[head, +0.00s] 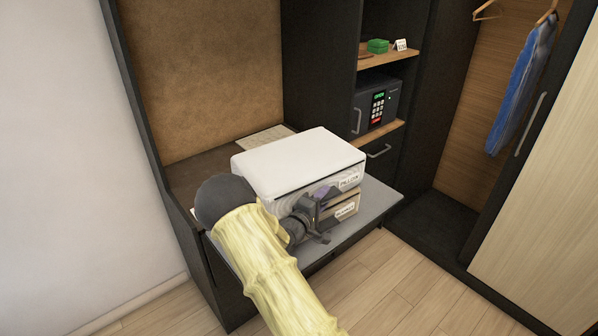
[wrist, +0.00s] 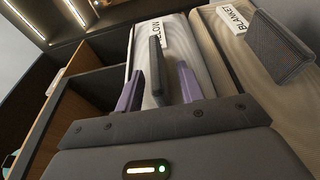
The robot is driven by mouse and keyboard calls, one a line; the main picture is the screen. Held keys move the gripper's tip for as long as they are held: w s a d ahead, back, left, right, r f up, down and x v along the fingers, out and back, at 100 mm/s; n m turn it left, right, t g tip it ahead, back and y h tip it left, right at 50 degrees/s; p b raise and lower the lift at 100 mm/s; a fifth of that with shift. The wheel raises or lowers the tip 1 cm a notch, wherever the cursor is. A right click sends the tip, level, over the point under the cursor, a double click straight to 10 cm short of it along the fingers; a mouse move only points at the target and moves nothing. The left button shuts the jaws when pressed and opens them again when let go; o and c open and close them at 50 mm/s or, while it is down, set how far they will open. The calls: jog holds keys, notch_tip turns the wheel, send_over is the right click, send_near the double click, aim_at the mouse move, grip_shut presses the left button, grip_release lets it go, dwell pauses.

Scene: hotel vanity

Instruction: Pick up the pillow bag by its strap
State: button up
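The pillow bag (head: 299,161) has a white top and a PILLOW label on its front. It lies on top of the blanket bag (head: 338,212). My gripper (head: 318,214) is at the front of the two bags, its fingers spread. In the wrist view, my gripper (wrist: 214,60) has one dark finger in front of the pillow bag (wrist: 171,58) and the other in front of the blanket bag (wrist: 233,58). The purple strap (wrist: 188,84) shows as two upright pieces, one on each side of the pillow-side finger. Its middle is hidden, so I cannot tell whether it is looped around that finger.
The bags stand on a grey bench top (head: 372,200). A safe (head: 377,105) sits on a shelf behind, with a green box (head: 378,46) above. Blue clothing (head: 523,85) hangs in the wardrobe at right. The wood floor (head: 400,280) in front is clear.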

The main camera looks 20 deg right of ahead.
grip_shut()
dwell(1.3)
